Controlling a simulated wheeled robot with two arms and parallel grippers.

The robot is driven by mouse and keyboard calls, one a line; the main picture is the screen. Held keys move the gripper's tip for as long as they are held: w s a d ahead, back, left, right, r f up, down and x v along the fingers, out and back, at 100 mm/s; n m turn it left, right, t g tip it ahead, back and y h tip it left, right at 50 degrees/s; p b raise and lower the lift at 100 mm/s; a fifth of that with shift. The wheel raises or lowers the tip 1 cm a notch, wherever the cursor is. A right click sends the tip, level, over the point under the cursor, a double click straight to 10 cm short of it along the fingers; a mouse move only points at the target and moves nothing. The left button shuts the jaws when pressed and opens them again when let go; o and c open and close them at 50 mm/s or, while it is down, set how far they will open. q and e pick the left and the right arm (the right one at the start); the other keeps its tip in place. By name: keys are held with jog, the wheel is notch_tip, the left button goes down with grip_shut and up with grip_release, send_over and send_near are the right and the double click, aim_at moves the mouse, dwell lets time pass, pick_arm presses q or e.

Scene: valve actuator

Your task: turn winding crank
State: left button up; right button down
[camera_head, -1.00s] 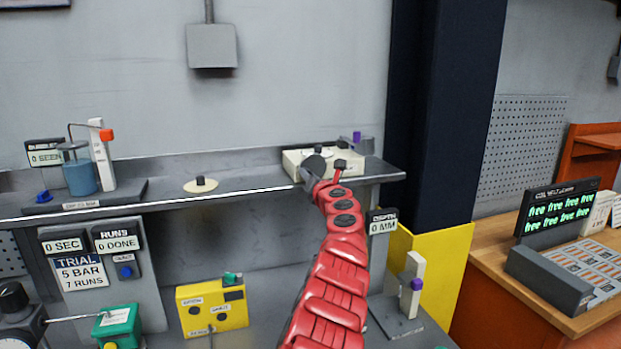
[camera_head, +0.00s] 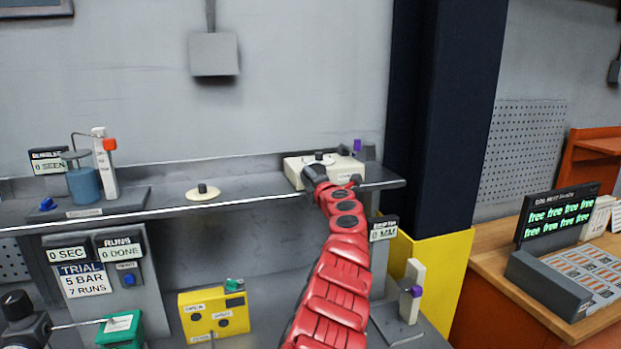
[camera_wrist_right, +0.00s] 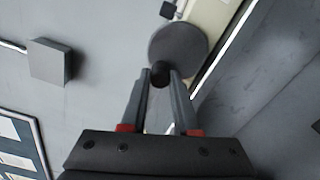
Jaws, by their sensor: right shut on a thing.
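The cream box (camera_head: 296,163) stands on the grey shelf near its right end. My right gripper (camera_head: 311,176) is at the box's front left corner, at the end of the red arm. In the right wrist view, a round grey disc (camera_wrist_right: 180,47) of the winding crank sits against the cream box (camera_wrist_right: 211,14). A dark knob (camera_wrist_right: 160,70) at the disc's edge is between my right fingertips (camera_wrist_right: 160,82), which are shut on it. In the head view the gripper hides the crank. My left gripper is in neither view.
A small dark knob on a cream round base (camera_head: 203,192) sits left on the shelf. Farther left is a blue jar (camera_head: 84,185). A purple-topped part (camera_head: 357,146) stands just right behind the box. A yellow box (camera_head: 214,313) is below the shelf.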

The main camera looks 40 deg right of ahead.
jog(key=shift+r, duration=0.15)
dwell(0.4)
jog(key=c, duration=0.7)
grip_release()
jog(key=shift+o, duration=0.2)
